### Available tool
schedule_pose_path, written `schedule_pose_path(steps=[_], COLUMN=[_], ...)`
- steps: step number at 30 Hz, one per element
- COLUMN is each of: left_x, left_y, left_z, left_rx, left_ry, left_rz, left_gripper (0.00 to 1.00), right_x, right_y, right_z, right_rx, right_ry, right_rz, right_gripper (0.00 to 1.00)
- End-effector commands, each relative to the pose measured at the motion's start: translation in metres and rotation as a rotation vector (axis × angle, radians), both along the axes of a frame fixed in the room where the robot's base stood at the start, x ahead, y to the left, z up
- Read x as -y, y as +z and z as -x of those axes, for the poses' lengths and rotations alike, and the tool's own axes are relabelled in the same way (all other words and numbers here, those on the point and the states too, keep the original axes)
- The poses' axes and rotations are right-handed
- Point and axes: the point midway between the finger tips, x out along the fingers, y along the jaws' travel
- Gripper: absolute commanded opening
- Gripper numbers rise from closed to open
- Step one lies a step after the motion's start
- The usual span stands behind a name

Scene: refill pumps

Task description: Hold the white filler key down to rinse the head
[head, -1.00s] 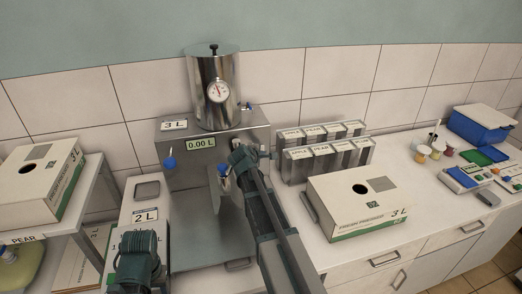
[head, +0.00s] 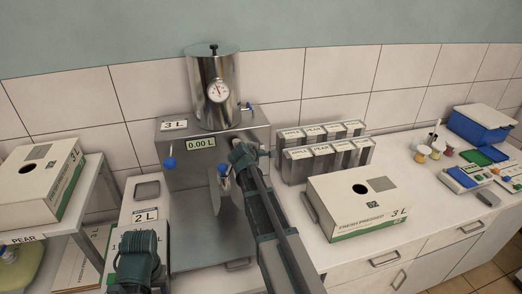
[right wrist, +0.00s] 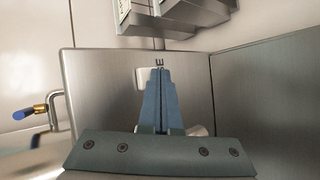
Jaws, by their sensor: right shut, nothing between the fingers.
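The steel filler (head: 180,178) stands against the wall with a tank (head: 213,85) on top and a display reading 0.00 L (head: 201,143). My right gripper (right wrist: 160,72) is shut and empty, its fingertips at a pale white key-like plate (right wrist: 141,77) on a steel face. The fingers cover part of this plate, and I cannot tell whether they press it. In the head view my right arm hides the plate and the fingertips. My left arm (head: 137,258) shows at the lower left, but its gripper fingers do not.
Cartons in a steel rack (head: 325,155) and a 3 L juice box (head: 360,208) stand to the right. A juice box (head: 40,185) sits on the left stand.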

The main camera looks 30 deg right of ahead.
Motion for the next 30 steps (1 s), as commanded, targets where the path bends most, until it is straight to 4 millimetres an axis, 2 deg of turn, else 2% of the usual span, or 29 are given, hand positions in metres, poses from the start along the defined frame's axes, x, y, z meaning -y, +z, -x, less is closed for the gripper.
schedule_pose_path(steps=[30], left_x=[0.0000], left_y=[0.0000], left_z=[0.0000], left_rx=[0.000], left_ry=[0.000], left_rz=[0.000], left_gripper=[0.50], right_x=[0.0019], right_y=[0.0001], right_z=[-0.0084], right_rx=[0.000], right_ry=[0.000], right_rz=[0.000], right_gripper=[0.00])
